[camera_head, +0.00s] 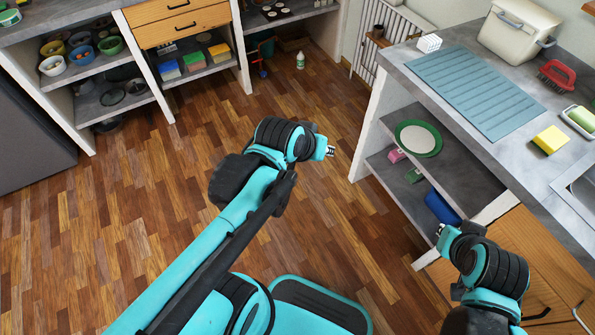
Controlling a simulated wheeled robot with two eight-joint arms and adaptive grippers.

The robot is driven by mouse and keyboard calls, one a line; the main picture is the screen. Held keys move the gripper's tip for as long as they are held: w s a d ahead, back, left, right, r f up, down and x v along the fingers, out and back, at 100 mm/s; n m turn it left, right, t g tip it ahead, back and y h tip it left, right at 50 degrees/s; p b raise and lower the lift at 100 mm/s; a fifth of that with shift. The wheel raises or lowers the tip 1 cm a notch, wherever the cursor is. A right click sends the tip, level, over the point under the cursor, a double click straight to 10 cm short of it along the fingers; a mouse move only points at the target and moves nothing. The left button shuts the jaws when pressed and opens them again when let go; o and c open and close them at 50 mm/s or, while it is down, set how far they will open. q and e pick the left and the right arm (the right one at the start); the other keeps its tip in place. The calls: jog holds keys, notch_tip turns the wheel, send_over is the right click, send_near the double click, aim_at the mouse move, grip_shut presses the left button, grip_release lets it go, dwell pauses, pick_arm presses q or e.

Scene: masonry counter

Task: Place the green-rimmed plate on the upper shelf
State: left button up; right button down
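The green-rimmed plate (418,138) has a pale centre and lies flat on the upper shelf (462,178) of the open unit under the right counter. It sits near the shelf's left end and front edge, with nothing holding it. My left gripper (330,151) is over the floor, left of the plate and apart from it. My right gripper (440,231) is near the front of the unit, below the plate in the picture and close to a blue object. Both grippers' fingers are small in view, and their opening is unclear.
A pink item (397,155), a green item (413,175) and the blue object (441,207) are on the lower level. The counter above holds a blue ribbed mat (475,92), a yellow sponge (550,140) and a red brush (556,77). The wooden floor (130,220) is mostly clear.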

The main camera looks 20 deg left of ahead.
pick_arm(q)
jog(key=s+a+f+m+y, duration=0.1)
jog(key=s+a+f, duration=0.1)
jog(key=s, duration=0.5)
jog(key=shift+s+a+g, duration=0.2)
jog(key=shift+a+g, duration=0.1)
jog(key=shift+a, duration=0.05)
